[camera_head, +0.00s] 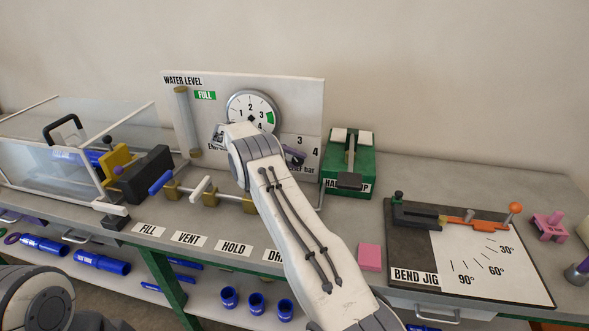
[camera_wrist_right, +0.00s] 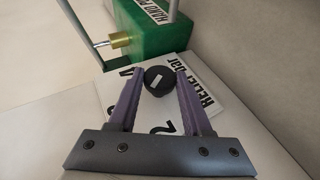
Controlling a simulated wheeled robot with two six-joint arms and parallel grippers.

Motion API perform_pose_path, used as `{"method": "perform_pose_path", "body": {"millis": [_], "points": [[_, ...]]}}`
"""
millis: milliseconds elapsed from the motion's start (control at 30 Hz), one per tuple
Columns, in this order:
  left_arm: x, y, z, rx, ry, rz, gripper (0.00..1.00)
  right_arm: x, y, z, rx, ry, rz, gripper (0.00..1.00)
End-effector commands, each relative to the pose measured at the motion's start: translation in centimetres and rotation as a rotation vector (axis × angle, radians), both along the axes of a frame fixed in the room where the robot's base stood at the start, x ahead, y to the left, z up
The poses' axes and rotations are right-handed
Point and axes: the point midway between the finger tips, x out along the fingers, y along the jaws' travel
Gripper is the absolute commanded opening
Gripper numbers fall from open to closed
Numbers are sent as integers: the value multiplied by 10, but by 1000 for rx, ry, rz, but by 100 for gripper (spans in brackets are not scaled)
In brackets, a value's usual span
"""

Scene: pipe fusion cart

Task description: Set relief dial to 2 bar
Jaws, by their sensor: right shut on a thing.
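The relief dial's black knob (camera_wrist_right: 158,79) sits on a white panel marked "RELIEF bar" (camera_wrist_right: 207,93). My right gripper (camera_wrist_right: 159,73) has its purple fingers on both sides of the knob, shut on it. A short white mark shows on the knob, and a printed 2 is near the fingers; I cannot tell exactly which number the mark points at. In the head view my right gripper (camera_head: 294,155) is at the panel (camera_head: 310,120), where 3 and 4 show. The arm hides most of the dial there. My left gripper is not in view.
A round pressure gauge (camera_head: 252,108) is above the dial, its lower part covered by my arm. The green hand pump (camera_head: 347,165) stands close on the right. A bend jig (camera_head: 418,245) and a pink block (camera_head: 370,257) lie further right on the bench.

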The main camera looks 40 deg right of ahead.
Motion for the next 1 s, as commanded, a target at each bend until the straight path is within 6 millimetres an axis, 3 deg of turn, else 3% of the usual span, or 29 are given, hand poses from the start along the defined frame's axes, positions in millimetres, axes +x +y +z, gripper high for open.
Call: {"method": "perform_pose_path", "body": {"millis": [33, 100, 500, 1000], "points": [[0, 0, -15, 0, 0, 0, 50, 2, 2, -9, -30, 30, 3, 0], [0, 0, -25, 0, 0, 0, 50, 2, 2, -10, -69, 79, 2, 0], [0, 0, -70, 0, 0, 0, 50, 2, 2, -11, -242, 282, 2, 0], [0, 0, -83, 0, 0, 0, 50, 2, 2, -6, -298, 350, 4, 0]]}}
